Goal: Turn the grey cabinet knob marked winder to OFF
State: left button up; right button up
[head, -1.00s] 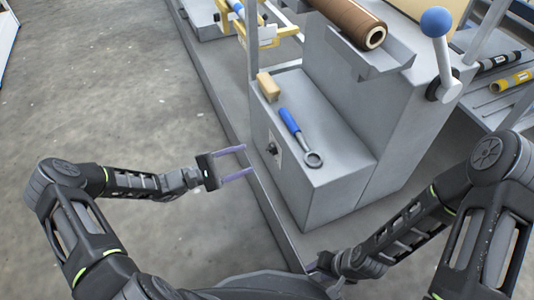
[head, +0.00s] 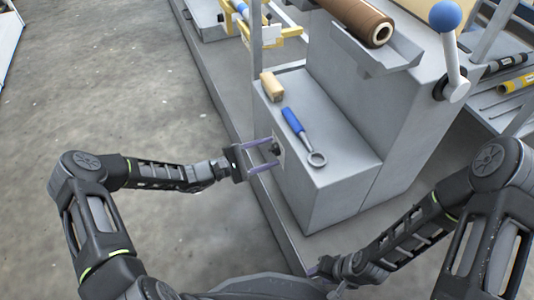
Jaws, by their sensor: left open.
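The grey cabinet (head: 318,196) stands right of centre in the head view. Its dark knob (head: 276,149) sits on a pale plate on the cabinet's left-facing side. My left gripper (head: 273,154) is open, one finger above the knob and one below it in the picture. The fingertips are close to the plate, but I cannot tell whether they touch the knob. The knob's pointer and its markings are too small to read. My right gripper (head: 313,270) is low at the bottom centre, mostly hidden by its own arm, so its jaws cannot be judged.
A blue-handled ring wrench (head: 300,133) and a tan block (head: 272,86) lie on the cabinet top. A brown roll (head: 362,20) rests in a trough above. A blue-balled lever (head: 447,45) stands at the right. The floor at left is clear.

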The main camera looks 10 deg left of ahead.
pick_arm(q)
grip_shut()
dwell(0.6)
jog(key=shift+n, duration=0.4)
jog(key=shift+r+n+p, duration=0.15)
jog(key=shift+n+p, duration=0.65)
jog(key=shift+n, duration=0.4)
jog(key=n+p, duration=0.1)
jog(key=n, duration=0.3)
jog(key=shift+w+a, duration=0.15)
jog(key=n+p, duration=0.1)
jog(key=n, duration=0.4)
jog(key=shift+w+a+n, duration=0.1)
jog(key=shift+w+n, duration=0.05)
jog(key=shift+n, duration=0.25)
jog(key=n, duration=0.5)
jog(key=shift+w+a+f, duration=0.1)
jog(key=shift+f, duration=0.1)
